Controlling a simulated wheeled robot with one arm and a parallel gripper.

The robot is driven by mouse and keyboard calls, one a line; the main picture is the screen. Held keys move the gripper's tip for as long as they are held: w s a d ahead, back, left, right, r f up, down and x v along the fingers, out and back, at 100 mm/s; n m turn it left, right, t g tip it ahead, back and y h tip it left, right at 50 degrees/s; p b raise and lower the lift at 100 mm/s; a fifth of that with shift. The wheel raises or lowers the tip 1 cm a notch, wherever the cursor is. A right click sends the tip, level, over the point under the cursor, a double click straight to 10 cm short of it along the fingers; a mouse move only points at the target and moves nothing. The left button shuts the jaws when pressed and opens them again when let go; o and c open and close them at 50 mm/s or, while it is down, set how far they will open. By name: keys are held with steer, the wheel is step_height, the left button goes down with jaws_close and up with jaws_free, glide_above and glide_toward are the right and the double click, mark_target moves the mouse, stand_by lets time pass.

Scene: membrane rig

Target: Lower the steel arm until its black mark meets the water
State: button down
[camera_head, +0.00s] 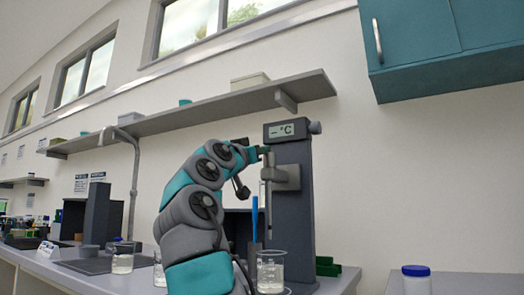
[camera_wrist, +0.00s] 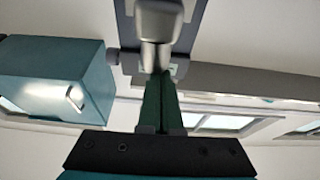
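The steel arm (camera_head: 285,178) sticks out from a dark upright rig (camera_head: 297,215), with a thin rod hanging from it over a glass beaker of water (camera_head: 270,272). The rod's lower end appears above the beaker's rim. I cannot make out the black mark. My gripper (camera_head: 264,152) is at the top of the steel arm. In the wrist view, my gripper's dark green fingers (camera_wrist: 160,78) are close together, with their tips at the narrow end of the grey steel part (camera_wrist: 158,24). They appear shut on it.
A temperature display (camera_head: 285,130) tops the rig. A blue upright item (camera_head: 255,216) stands close behind the beaker. Another beaker (camera_head: 122,260) stands left on the bench. A blue-lidded jar (camera_head: 416,280) is at right. A shelf (camera_head: 200,112) and teal cabinet (camera_head: 440,45) are above.

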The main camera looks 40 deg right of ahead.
mark_target(263, 180)
step_height(263, 180, down, 8)
steer(key=b, duration=0.7)
steer(key=shift+f, duration=0.2)
steer(key=shift+r, duration=0.15)
